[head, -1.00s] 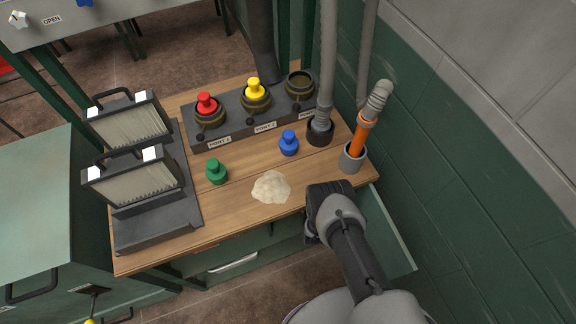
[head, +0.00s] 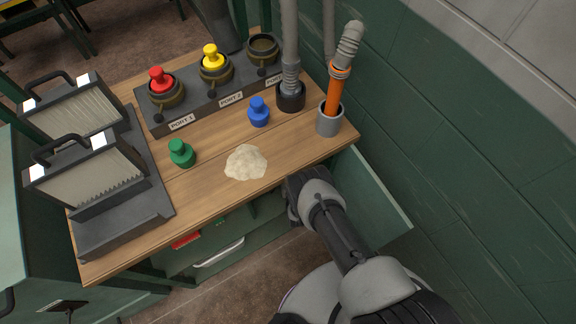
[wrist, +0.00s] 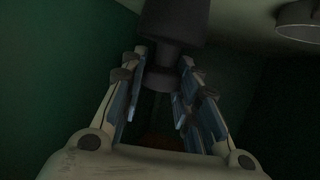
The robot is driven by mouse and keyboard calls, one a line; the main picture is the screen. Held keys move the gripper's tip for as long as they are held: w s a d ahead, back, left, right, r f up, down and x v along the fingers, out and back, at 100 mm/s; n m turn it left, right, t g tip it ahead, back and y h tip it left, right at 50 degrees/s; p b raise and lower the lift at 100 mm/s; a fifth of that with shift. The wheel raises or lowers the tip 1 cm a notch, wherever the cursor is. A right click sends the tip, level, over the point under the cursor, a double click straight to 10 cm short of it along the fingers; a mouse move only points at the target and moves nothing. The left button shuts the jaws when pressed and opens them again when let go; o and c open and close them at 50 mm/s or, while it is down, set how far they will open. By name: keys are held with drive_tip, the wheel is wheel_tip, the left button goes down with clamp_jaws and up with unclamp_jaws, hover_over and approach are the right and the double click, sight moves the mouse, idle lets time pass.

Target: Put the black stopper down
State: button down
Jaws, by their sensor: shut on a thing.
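The black stopper (wrist: 175,20) is dark and round, with a wide body and a narrower neck. It shows at the top of the wrist view, between the fingers of my gripper (wrist: 166,72), which is shut on it. In the head view my gripper (head: 303,193) is at the front right edge of the wooden table, by the open green drawer (head: 378,195). My gripper and arm hide the stopper there. I cannot tell whether the stopper touches anything below it.
On the table (head: 210,200) are a pale powder heap (head: 246,162), a blue stopper (head: 259,111), a green stopper (head: 181,153) and a grey cup (head: 329,122) with an orange-handled tool. The port block (head: 208,98) holds red and yellow stoppers. A green wall is at right.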

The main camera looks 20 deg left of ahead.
drive_tip(key=shift+r, duration=0.1)
drive_tip(key=c, duration=1.2)
unclamp_jaws()
drive_tip(key=shift+s+d+r, duration=0.15)
drive_tip(key=shift+s, duration=0.1)
drive_tip(key=p+v, duration=0.4)
drive_tip(key=v, duration=0.7)
drive_tip(key=shift+s, duration=0.15)
